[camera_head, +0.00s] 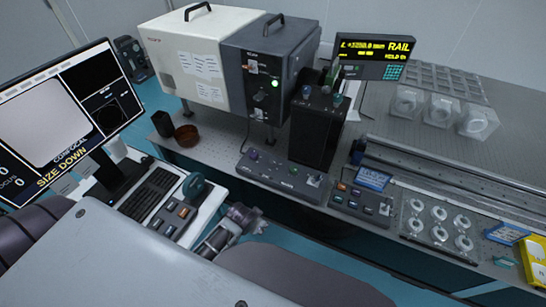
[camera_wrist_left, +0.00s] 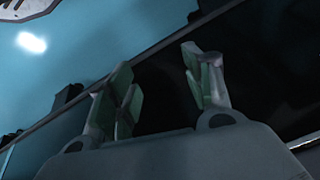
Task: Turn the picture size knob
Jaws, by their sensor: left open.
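I cannot tell for sure which control is the picture size knob, as the labels are too small to read. A grey control box (camera_head: 284,178) with several small knobs stands on the optical table's front edge. A small panel (camera_head: 172,217) with coloured keys lies beside the keyboard, with a teal rounded part (camera_head: 195,187) behind it. The monitor (camera_head: 58,118) at the left reads "SIZE DOWN". My left gripper (camera_head: 248,218) is low, between the keyboard desk and the optical table, apart from both control units. In the left wrist view its green-padded fingers (camera_wrist_left: 162,92) are apart and empty.
A black box with knobs (camera_head: 318,128) stands behind the grey control box. Another button panel (camera_head: 362,203) and a tray of round parts (camera_head: 438,224) lie to the right. The keyboard (camera_head: 149,194) lies below the monitor.

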